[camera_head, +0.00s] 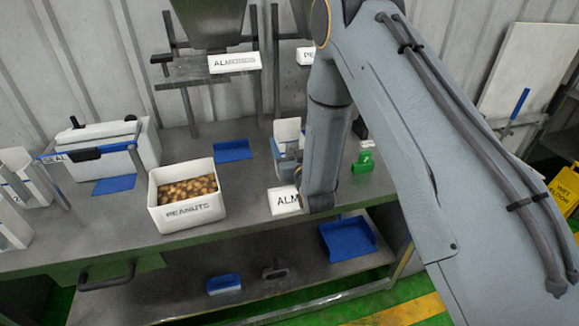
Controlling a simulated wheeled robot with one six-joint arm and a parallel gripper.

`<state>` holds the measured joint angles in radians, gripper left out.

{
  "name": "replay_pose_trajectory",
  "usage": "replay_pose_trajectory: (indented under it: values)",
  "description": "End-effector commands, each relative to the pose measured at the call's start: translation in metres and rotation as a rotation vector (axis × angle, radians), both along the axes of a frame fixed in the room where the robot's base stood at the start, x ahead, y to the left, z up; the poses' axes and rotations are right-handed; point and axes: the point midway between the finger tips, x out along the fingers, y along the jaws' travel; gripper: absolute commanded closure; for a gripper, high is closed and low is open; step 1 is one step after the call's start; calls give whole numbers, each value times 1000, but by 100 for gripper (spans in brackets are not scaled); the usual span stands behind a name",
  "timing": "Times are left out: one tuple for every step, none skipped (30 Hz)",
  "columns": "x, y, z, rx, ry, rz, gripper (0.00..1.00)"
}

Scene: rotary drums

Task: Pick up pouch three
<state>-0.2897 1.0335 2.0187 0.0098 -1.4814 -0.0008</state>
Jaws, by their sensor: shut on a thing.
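My arm comes down from the top right, and its lower link hides the middle of the bench. My gripper is hidden behind that link, so its jaws and anything in them do not show. A white pouch-like item (287,130) stands in or behind a blue-grey holder (285,160) just left of my arm; I cannot read a number on it. At the far left edge stand white pouch-like items, one marked 2 (16,197). I cannot make out which is pouch three.
A white peanuts bin (186,215) stands on the grey bench (110,230). A sealer (105,150) is at the left. A white almonds-labelled box (284,202) and a green item (363,162) flank my arm. A blue tray (347,237) lies on the lower shelf.

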Motion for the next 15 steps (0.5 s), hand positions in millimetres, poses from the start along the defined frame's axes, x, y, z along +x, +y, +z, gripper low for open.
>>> replay_pose_trajectory:
  values:
    - [0,0,0,0,0,0,72]
    - [0,0,0,0,0,0,77]
    - [0,0,1,1,-2,0,77]
    - [0,0,1,1,-2,0,77]
    - [0,0,1,1,-2,0,77]
    - [0,0,1,1,-2,0,77]
    - [0,0,1,1,-2,0,77]
    - [0,0,1,1,-2,0,77]
    - [0,0,1,1,-2,0,77]
    - [0,0,2,1,-2,0,77]
    - [0,0,2,1,-2,0,77]
    - [0,0,3,1,-3,0,77]
    - [0,0,4,1,-3,0,77]
    - [1,0,6,1,-3,0,77]
    - [1,0,8,1,-3,0,77]
